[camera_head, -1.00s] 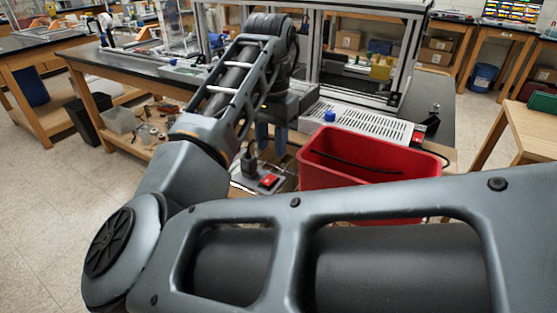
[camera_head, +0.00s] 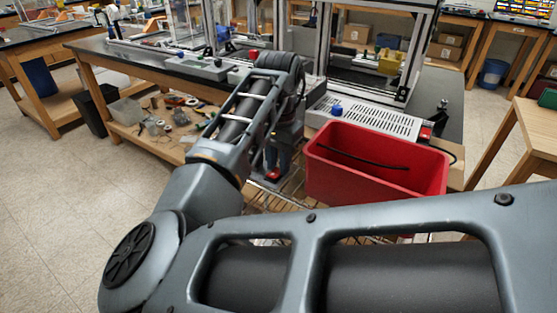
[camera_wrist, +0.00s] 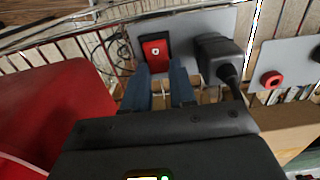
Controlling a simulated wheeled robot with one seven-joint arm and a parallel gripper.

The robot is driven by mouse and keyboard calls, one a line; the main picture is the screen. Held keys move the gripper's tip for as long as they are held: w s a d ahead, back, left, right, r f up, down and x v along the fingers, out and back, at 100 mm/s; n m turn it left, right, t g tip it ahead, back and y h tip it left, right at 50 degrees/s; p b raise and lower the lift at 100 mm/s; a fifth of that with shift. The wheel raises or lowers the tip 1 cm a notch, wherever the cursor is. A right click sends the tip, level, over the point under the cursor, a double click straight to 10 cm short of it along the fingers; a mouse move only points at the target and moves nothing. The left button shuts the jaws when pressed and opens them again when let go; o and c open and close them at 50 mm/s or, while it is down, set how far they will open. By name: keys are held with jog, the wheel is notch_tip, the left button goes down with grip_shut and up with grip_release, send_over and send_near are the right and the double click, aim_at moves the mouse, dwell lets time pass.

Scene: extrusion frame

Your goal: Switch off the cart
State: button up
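A red rocker switch (camera_wrist: 155,50) with a small pale mark sits in a black frame on a grey plate (camera_wrist: 189,22). A black plug with a cord (camera_wrist: 217,58) is fixed on the same plate, to the right of the switch. My gripper (camera_wrist: 160,76) is open and empty. Its two blue-grey fingers point at the switch's near edge, one toward each side, with a gap between them. I cannot tell whether they touch it. In the head view the red switch (camera_head: 273,174) shows just below my gripper (camera_head: 279,158), and my arm hides most of the plate.
A red bin (camera_head: 375,172) stands right of my gripper; its side (camera_wrist: 60,110) also shows in the wrist view. A second grey plate carries a round red button (camera_wrist: 271,80). A slatted wire shelf lies around the plates. A perforated metal box (camera_head: 375,122) is behind.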

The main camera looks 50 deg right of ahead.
aim_at(271, 175)
grip_shut()
jog(key=shift+s+a+h, duration=0.1)
jog(key=shift+a+h, duration=0.15)
jog(key=shift+h, duration=0.65)
jog(key=shift+a+r+t+h, duration=0.2)
jog(key=shift+t+h, duration=0.1)
jog(key=shift+h, duration=0.5)
jog(key=shift+o, duration=1.3)
grip_release()
jog(key=shift+b+v, duration=0.35)
jog(key=shift+v, duration=3.5)
